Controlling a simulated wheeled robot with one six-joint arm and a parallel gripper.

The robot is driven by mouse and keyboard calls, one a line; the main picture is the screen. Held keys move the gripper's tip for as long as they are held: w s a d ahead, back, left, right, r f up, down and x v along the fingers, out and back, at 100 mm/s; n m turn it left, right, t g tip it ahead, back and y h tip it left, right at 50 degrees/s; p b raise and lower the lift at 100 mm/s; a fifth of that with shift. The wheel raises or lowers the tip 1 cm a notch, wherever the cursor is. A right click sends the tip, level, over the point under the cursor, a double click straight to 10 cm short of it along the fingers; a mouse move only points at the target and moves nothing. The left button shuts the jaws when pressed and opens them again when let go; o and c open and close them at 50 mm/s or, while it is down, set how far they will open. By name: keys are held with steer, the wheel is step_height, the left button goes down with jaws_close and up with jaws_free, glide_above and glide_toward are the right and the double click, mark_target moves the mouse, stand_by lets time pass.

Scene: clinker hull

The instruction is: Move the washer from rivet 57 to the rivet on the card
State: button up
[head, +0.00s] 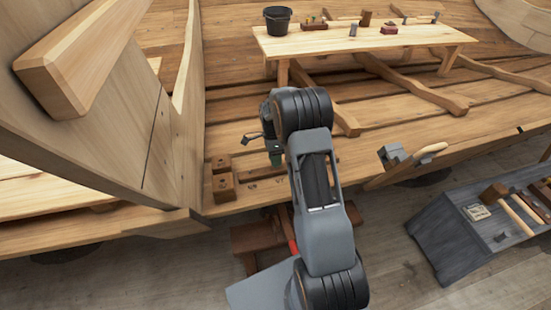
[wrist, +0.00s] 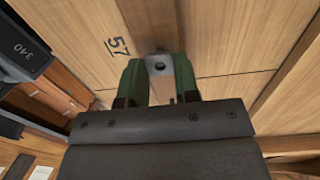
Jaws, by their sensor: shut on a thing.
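In the wrist view, the washer (wrist: 157,61) is a small square grey metal plate with a dark hole. It sits between the green fingertips of my gripper (wrist: 158,78), which is shut on it. The number 57 (wrist: 117,47) is marked on the pale plank just left of it. I cannot tell whether the washer is on the rivet or clear of it. In the head view, my gripper (head: 276,158) points down at the lower hull planks, and the washer is too small to make out. A small pale card (head: 478,212) lies on the grey box at the right; no rivet can be made out on it.
A bench (head: 350,40) with a black bucket (head: 278,20) and tools is behind. A clamp-like tool (head: 400,154) lies on the plank at right. The grey box (head: 450,240) holds mallets.

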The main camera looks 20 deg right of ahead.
steer(key=shift+r, duration=0.1)
steer(key=shift+p+v, duration=1.75)
steer(key=shift+v, duration=0.65)
steer(key=shift+r, duration=0.1)
